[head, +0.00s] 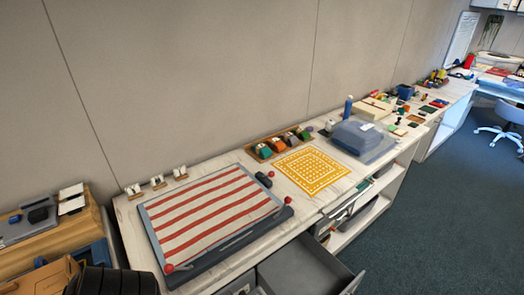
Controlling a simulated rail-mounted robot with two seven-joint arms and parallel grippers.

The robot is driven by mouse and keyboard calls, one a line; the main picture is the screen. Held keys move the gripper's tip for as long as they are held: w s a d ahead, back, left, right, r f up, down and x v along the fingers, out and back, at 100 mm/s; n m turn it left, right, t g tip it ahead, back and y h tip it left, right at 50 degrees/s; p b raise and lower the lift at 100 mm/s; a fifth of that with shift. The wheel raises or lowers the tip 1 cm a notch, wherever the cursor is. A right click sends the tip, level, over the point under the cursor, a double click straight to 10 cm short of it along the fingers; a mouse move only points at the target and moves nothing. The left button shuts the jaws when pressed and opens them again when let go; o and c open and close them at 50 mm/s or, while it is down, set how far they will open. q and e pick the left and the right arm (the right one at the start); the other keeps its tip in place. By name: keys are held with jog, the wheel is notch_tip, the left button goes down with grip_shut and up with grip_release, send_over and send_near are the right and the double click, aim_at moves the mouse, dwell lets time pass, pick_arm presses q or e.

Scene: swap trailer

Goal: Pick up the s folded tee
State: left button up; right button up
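A blue-grey folded stack (358,137), which looks like folded cloth, lies on the long pale counter (232,160) right of centre in the head view. A small white label shows on its top. I cannot read a size letter on it, so I cannot tell whether it is the s folded tee. No other folded tee can be made out clearly. Neither of my grippers is in view.
A red-and-white striped panel (212,212) and a yellow patterned cloth (312,170) lie on the counter. A wooden tray (280,143) holds several small items. An open grey drawer (305,268) juts out below. Clear floor (430,210) lies at right.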

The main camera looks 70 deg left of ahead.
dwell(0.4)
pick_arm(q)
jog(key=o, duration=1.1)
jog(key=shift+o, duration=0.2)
